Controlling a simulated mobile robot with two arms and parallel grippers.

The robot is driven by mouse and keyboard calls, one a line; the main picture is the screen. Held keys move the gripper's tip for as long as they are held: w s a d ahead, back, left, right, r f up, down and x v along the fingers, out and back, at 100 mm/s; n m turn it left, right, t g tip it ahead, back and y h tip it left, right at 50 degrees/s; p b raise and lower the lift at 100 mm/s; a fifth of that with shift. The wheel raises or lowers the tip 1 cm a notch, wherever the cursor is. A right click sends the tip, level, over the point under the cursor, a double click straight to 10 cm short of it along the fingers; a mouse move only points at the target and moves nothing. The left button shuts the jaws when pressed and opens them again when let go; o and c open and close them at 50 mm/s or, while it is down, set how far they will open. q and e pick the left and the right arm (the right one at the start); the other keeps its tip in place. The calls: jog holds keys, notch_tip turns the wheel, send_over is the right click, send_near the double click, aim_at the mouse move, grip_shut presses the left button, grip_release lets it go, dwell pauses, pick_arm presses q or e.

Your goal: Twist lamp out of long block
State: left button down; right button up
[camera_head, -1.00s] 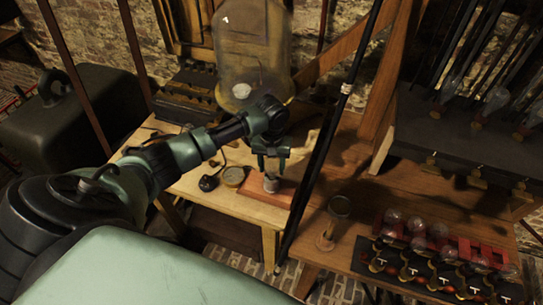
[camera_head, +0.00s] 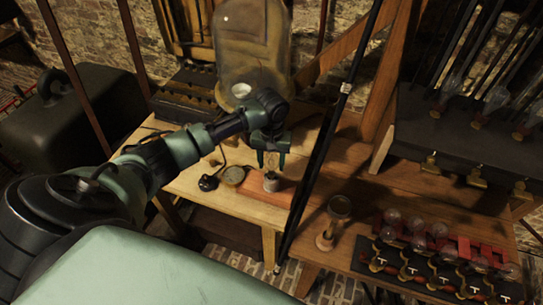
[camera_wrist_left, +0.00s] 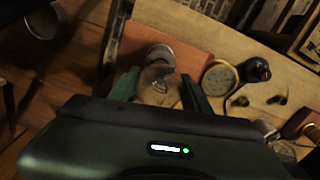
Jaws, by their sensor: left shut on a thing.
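The long block (camera_head: 297,191) is a flat reddish wooden base on the bench, with a short grey round socket (camera_head: 270,184) standing on it. My left gripper (camera_head: 271,167) is directly above the socket, pointing down, and shut on the lamp (camera_head: 271,173). The lamp's glass shows between the fingers. In the left wrist view the lamp (camera_wrist_left: 157,90) is a clear bulb between the two green fingers, with the socket (camera_wrist_left: 160,53) just past it on the block (camera_wrist_left: 192,48). I cannot tell whether the lamp's base is clear of the socket. My right gripper is out of view.
A round brass-rimmed dial (camera_head: 233,175) and a small black wired part (camera_head: 208,182) lie left of the block. A large glass jar (camera_head: 250,50) stands behind. A dark slanted rod (camera_head: 325,140) passes right of the gripper. A rack of several bulbs (camera_head: 415,262) is at lower right.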

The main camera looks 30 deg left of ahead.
aim_at(272, 155)
pick_arm(q)
jog(key=shift+r, duration=0.35)
jog(key=shift+r, duration=2.4)
